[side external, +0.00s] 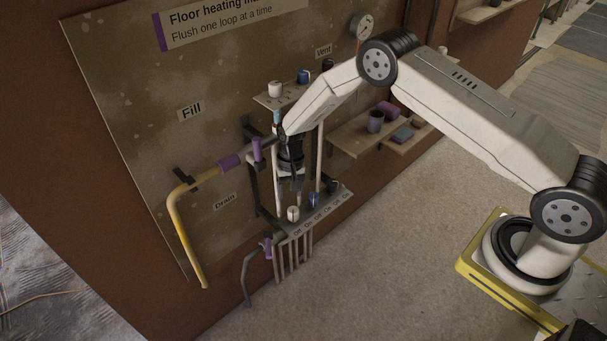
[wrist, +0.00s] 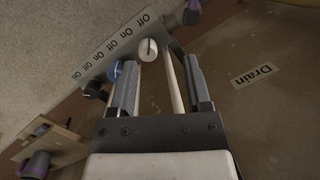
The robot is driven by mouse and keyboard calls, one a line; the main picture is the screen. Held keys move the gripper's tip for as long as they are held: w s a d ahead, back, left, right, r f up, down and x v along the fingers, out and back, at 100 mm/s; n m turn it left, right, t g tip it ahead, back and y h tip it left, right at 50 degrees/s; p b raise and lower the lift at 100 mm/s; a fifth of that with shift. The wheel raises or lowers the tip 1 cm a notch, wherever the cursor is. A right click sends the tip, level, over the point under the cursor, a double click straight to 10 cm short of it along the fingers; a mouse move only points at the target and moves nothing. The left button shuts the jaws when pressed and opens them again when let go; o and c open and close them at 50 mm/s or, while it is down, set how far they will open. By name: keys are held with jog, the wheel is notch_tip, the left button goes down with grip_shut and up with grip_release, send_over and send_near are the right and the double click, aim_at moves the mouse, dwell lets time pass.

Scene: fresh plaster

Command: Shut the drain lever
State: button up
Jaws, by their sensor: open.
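The low purple lever (side external: 267,246) is on a grey pipe bend below and right of the "Drain" label (side external: 225,201). I take it for the drain lever; whether it is open or shut is too small to tell. In the wrist view a purple-grey part (wrist: 192,14), probably this lever, shows at the top edge, beyond the fingertips. The label shows there at right (wrist: 254,77). My gripper (side external: 290,192) points down, open and empty, above the lower valve shelf and above right of the lever. Its open fingers (wrist: 160,72) show a white knob beyond them.
The lower shelf (side external: 325,210), marked On and Off, carries white (side external: 293,214), blue (side external: 314,199) and black (side external: 333,185) knobs. Vertical pipes stand close to my gripper. A second purple lever (side external: 257,149) is near "Fill". A side shelf (side external: 352,142) holds purple parts. Floor in front is clear.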

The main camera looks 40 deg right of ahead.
jog(key=s+d+r+n+t+h, duration=0.1)
jog(key=s+d+r, duration=0.1)
jog(key=s+r, duration=0.35)
jog(key=s+d+r+n+t+h, duration=0.1)
jog(key=s+d+r+n, duration=0.15)
jog(key=r, duration=0.65)
jog(key=s+r+n+t, duration=0.1)
jog(key=s+r, duration=0.3)
jog(key=s, duration=0.4)
jog(key=s+r+n+t, duration=0.1)
jog(key=s+r, duration=0.3)
jog(key=s, duration=0.3)
jog(key=w+a+f+m+t+y, duration=0.1)
jog(key=w+a+f+m+t, duration=0.15)
jog(key=w+f, duration=0.8)
jog(key=w+a+f+m+t+y, duration=0.1)
jog(key=w+a+f+m+t, duration=0.2)
jog(key=w+f, duration=0.8)
notch_tip(320, 180, down, 10)
jog(key=w+a+m+t+y, duration=0.2)
jog(key=a+m+t+y, duration=0.1)
jog(key=t, duration=0.1)
jog(key=s+a+f+m+t+y, duration=0.1)
jog(key=s+a+f+m+y, duration=0.1)
jog(key=s+f, duration=0.6)
jog(key=shift+s+a+f+m+y, duration=0.2)
jog(key=shift+f+m+y, duration=0.15)
jog(key=shift+y, duration=0.25)
